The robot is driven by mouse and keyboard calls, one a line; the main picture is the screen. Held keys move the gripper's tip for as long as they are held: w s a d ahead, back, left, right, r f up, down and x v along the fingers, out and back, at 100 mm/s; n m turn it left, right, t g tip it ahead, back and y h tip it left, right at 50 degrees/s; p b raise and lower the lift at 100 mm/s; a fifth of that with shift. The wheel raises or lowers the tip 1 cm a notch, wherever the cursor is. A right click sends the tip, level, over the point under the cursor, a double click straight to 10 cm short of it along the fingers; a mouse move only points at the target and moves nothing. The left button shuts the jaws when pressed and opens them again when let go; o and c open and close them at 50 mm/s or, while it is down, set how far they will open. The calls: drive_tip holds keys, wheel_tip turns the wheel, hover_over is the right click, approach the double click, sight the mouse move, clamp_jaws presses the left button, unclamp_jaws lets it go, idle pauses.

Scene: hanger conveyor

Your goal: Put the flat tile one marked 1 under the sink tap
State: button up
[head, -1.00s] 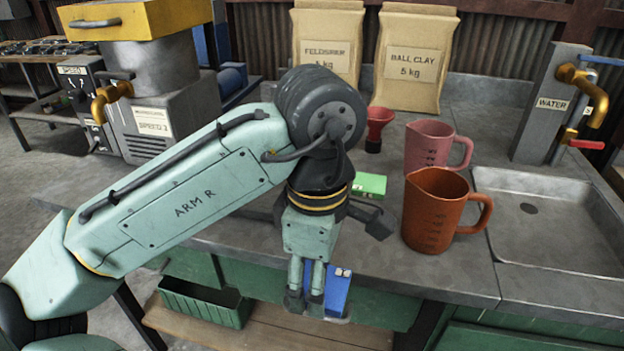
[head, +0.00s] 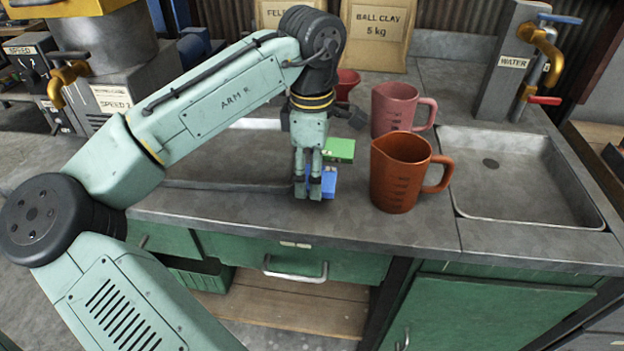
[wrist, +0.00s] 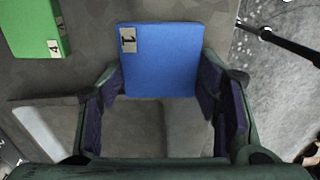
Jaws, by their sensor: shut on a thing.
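The blue flat tile (head: 328,182) is in my gripper (head: 315,188), near the front edge of the grey counter. In the wrist view the tile (wrist: 165,65) shows its label 1, and the fingers (wrist: 163,88) are shut on its two sides at the near end. In the head view the fingers hide part of it. I cannot tell whether it touches the counter. The tap (head: 545,50), brass with a blue handle, is at the upper right on a grey post marked WATER. The sink basin (head: 480,205) lies below it, empty.
A green tile (head: 340,149) lies just behind the blue one. An orange jug (head: 398,175) and a pink jug (head: 392,110) stand between my gripper and the sink. A red funnel (head: 346,86) and clay bags (head: 378,35) are behind.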

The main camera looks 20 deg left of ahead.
drive_tip(key=shift+f+p, duration=0.3)
drive_tip(key=shift+f, duration=1.5)
drive_tip(key=shift+f, duration=0.1)
drive_tip(key=o, duration=1.4)
